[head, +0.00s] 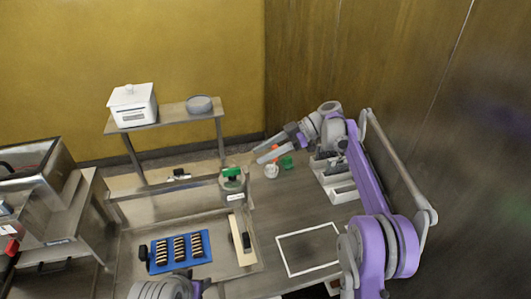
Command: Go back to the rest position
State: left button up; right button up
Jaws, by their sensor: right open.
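My right arm reaches up the right side of the table. Its gripper (268,155) is open, points left and has nothing visible between its fingers. It is over the back of the table, close to a small white cup-like item (271,172) and a small green item (287,163). I cannot tell whether it touches either. Part of my left arm shows at the bottom edge; its gripper is out of view.
A blue mat (155,264) with rows of dark bars lies front left, beside a pale board (238,243) with a black handle. A raised shelf (170,117) holds a white box (132,105). The white outlined rectangle (281,255) is empty.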

dwell(0.4)
jog(key=s+d+f+m+t+h, duration=0.3)
jog(key=s+d+m, duration=0.3)
jog(key=s, duration=0.4)
jog(key=s+d+f+m+t+h, duration=0.4)
jog(key=s+d+f+m+h, duration=0.1)
jog(key=s, duration=0.6)
jog(key=s+d+f+m+t+h, duration=0.3)
jog(key=s+d+f+m, duration=0.3)
jog(key=s+d+m, duration=0.2)
jog(key=s+m+h, duration=0.1)
jog(key=s+m, duration=0.1)
jog(key=shift+s+d+m+t+h, duration=0.3)
jog(key=shift+s+d+t+h, duration=0.05)
jog(key=shift+d+t+h, duration=0.05)
jog(key=shift+s, duration=0.1)
